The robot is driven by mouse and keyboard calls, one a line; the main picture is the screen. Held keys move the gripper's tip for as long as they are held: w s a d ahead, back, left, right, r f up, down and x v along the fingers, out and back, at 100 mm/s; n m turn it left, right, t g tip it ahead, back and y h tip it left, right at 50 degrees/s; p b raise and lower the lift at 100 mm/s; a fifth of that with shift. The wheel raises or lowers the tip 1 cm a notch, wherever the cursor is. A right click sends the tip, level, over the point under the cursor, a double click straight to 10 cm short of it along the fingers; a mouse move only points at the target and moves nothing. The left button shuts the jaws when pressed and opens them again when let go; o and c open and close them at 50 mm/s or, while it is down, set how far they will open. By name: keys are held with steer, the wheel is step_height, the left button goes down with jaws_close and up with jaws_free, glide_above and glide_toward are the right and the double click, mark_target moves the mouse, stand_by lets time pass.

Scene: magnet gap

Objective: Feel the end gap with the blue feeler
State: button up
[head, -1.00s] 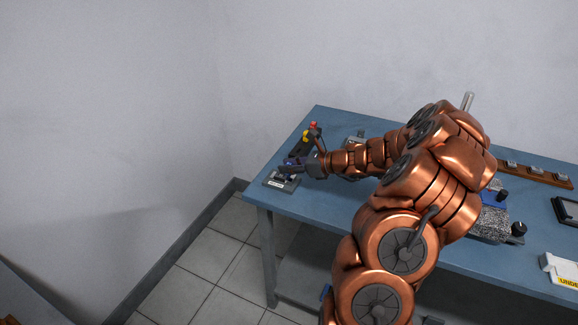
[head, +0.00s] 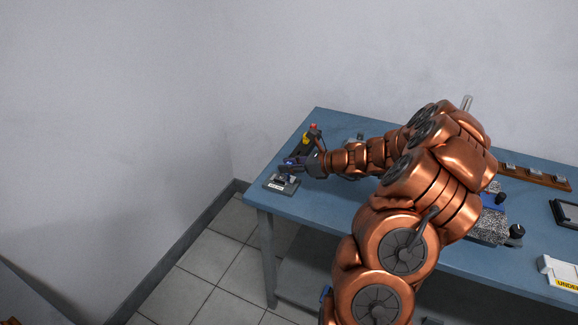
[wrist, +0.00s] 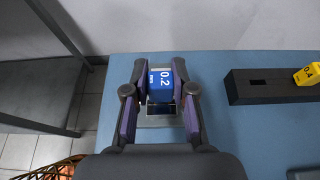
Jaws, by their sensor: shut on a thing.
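The blue feeler (wrist: 160,77), marked 0.2, sits between the fingers of my gripper (wrist: 161,84) in the wrist view. The gripper is shut on it. In the head view my gripper (head: 292,165) is over a small grey fixture (head: 278,185) with a white label at the table's left end. Part of this fixture (wrist: 155,122) shows between the fingers in the wrist view, below the feeler. The feeler's lower end and the end gap are hidden, so I cannot tell whether they touch.
A black rack (wrist: 262,87) with a yellow 0.4 feeler (wrist: 308,74) stands to the right in the wrist view. The blue table (head: 330,205) ends just left of the fixture. A wooden rack (head: 535,176) and a white tray (head: 558,270) are far right.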

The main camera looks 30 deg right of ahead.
steer(key=shift+r+p, duration=1.5)
steer(key=shift+r, duration=0.45)
